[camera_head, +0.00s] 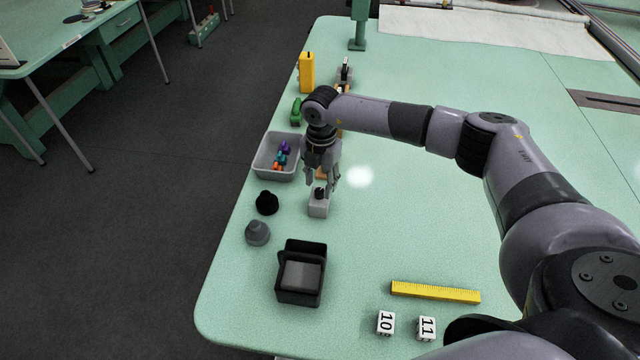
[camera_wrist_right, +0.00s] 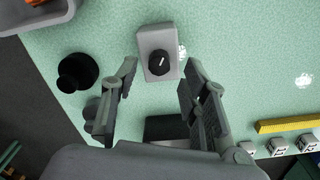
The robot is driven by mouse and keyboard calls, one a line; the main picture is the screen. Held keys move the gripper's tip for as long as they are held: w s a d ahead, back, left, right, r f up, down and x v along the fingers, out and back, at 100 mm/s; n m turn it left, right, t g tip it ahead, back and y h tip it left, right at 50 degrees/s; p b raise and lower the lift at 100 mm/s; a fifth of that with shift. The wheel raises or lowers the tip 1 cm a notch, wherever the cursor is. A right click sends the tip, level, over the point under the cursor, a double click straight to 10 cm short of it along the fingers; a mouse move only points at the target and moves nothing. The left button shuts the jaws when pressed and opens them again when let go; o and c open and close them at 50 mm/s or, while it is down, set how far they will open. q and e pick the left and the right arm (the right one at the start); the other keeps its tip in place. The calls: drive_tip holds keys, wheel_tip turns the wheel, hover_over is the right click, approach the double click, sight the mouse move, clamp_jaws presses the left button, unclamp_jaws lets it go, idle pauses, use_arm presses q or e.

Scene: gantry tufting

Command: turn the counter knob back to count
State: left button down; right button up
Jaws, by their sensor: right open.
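The counter is a small light grey box (camera_head: 318,208) on the green table, with a black knob (camera_head: 320,192) on it. In the right wrist view the grey box (camera_wrist_right: 152,42) lies beyond my fingertips, and its round black knob (camera_wrist_right: 161,62) carries a white pointer line tilted slightly right of straight up. My right gripper (camera_head: 322,186) points down just above the box. In the right wrist view the right gripper (camera_wrist_right: 158,76) is open, its fingers on either side of the knob's line, with nothing between them. My left gripper is not in view.
A black cone-shaped piece (camera_head: 267,203) and a grey one (camera_head: 257,233) stand left of the box. A grey bin (camera_head: 262,160) holds coloured pieces. A black tray (camera_head: 300,293), yellow ruler (camera_head: 435,291) and number cubes (camera_head: 386,323) lie nearer.

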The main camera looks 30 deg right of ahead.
sight(320, 193)
drive_tip(key=shift+f, duration=1.35)
clamp_jaws()
